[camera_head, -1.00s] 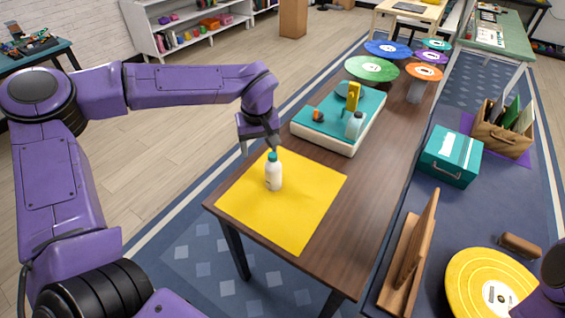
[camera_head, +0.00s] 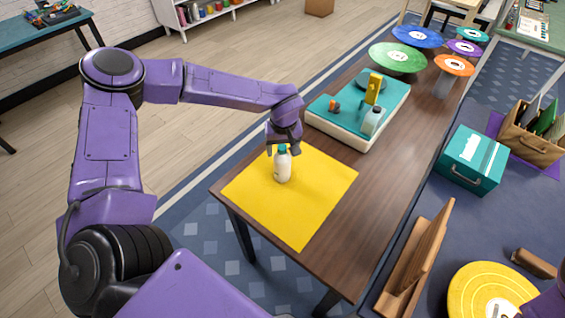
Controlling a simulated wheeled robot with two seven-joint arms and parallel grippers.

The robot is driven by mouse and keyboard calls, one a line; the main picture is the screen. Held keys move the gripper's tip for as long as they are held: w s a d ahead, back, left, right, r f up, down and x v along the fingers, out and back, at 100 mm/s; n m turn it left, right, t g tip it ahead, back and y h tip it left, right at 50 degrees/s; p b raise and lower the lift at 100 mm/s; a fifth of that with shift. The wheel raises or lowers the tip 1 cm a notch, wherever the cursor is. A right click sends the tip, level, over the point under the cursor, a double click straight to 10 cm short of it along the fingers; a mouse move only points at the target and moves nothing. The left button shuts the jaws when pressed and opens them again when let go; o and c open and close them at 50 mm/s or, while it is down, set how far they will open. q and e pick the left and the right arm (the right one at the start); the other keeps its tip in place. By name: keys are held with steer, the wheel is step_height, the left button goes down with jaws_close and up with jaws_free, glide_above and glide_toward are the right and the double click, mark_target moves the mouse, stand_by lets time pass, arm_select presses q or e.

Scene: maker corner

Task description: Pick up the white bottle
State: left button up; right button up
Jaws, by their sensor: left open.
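The white bottle (camera_head: 283,170) with a teal cap stands upright on a yellow mat (camera_head: 300,218) at the near end of the brown table. My left gripper (camera_head: 283,153) is open and points down at the bottle's top. Its fingers show on either side of the cap in the picture. I cannot tell whether they touch the bottle. My right gripper is not in view; only a bit of purple arm shows at the lower right corner.
Coloured discs (camera_head: 397,58) are at the far end. A teal box (camera_head: 474,158) and a wooden stand (camera_head: 420,258) are to the right.

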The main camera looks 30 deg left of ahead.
arm_select(q)
steer(key=shift+s+a, duration=0.1)
steer(key=c, duration=1.2)
jaws_close()
steer(key=shift+r, duration=0.1)
